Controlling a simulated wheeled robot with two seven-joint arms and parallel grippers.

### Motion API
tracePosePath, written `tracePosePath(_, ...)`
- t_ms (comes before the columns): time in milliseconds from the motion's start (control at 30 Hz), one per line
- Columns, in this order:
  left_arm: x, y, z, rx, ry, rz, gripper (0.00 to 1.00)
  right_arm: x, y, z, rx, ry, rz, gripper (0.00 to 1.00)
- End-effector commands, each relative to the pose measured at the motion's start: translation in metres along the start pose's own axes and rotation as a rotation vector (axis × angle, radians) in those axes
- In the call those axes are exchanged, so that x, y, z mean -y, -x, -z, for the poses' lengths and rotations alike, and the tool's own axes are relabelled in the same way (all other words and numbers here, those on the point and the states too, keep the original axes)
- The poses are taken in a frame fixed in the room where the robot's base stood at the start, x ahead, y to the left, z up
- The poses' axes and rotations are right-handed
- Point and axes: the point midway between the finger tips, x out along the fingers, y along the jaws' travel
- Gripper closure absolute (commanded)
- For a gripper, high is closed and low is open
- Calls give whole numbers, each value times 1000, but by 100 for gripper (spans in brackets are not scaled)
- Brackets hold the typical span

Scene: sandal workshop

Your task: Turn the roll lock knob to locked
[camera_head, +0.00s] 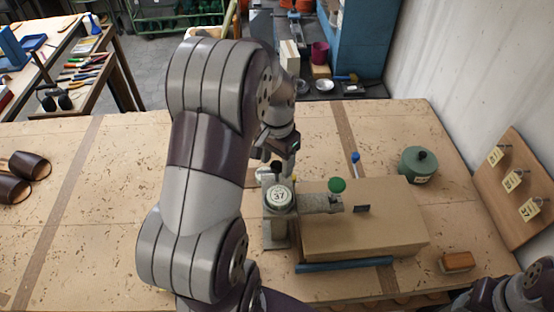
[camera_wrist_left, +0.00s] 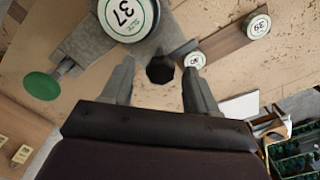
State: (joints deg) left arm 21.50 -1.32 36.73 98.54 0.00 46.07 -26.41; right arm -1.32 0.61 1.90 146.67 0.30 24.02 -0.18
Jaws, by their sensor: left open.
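A stand (camera_head: 278,232) carries a round white disc marked 37 (camera_head: 279,196), which also shows at the top of the left wrist view (camera_wrist_left: 128,14). A small dark faceted knob (camera_wrist_left: 160,69) beside the disc appears to be the roll lock knob. Its lock setting cannot be read. My left gripper (camera_wrist_left: 158,78) is open, with one finger on either side of the dark knob in the picture; contact is not visible. In the head view the left gripper (camera_head: 270,160) is behind the disc, partly hidden by my arm. My right gripper is out of view.
A green round knob (camera_head: 337,185) sits on the grey arm beside the disc, above a cardboard-coloured block (camera_head: 370,235).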

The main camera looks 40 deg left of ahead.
Motion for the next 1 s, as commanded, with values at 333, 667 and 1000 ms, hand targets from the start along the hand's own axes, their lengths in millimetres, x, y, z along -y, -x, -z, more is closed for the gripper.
tracePosePath(333, 0, -1, 0, 0, 0, 0, 77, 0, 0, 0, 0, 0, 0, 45)
tracePosePath(667, 0, -1, 0, -1, 16, 0, 97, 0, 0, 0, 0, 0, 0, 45)
tracePosePath(1000, 0, 0, 1, -2, 200, 1, 97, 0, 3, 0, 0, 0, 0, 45)
